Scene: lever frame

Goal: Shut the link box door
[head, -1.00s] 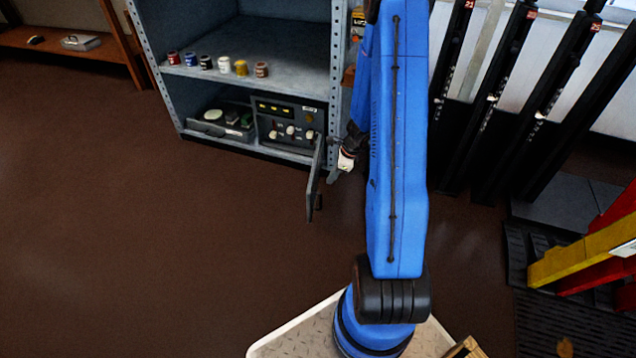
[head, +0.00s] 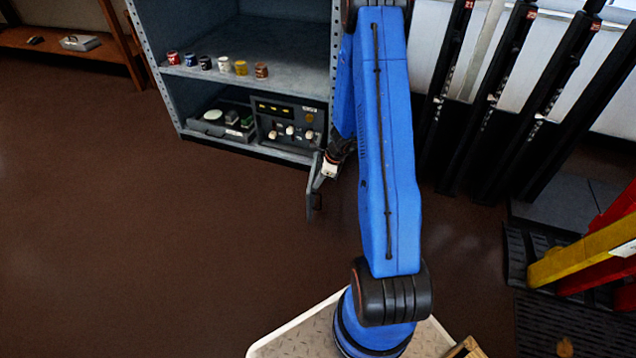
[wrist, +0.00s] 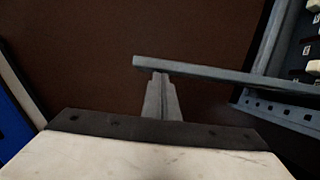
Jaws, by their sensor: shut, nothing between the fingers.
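The link box (head: 290,122) sits on the lower shelf of the grey rack, with dials and lit windows on its front. Its door (head: 313,188) stands open, swung out from the right side of the box. In the wrist view the door (wrist: 215,74) shows edge-on as a grey bar running to the rack at the right. My gripper (head: 322,177) is shut and empty, at the right-hand face of the door. In the wrist view my gripper's fingertips (wrist: 160,80) reach the door's face near its free end; they look to be touching it.
The rack's perforated right post (head: 335,70) stands close to my arm. Several small cans (head: 240,67) line the shelf above the box. A tray of items (head: 215,120) lies left of the box. The brown floor at the left is clear.

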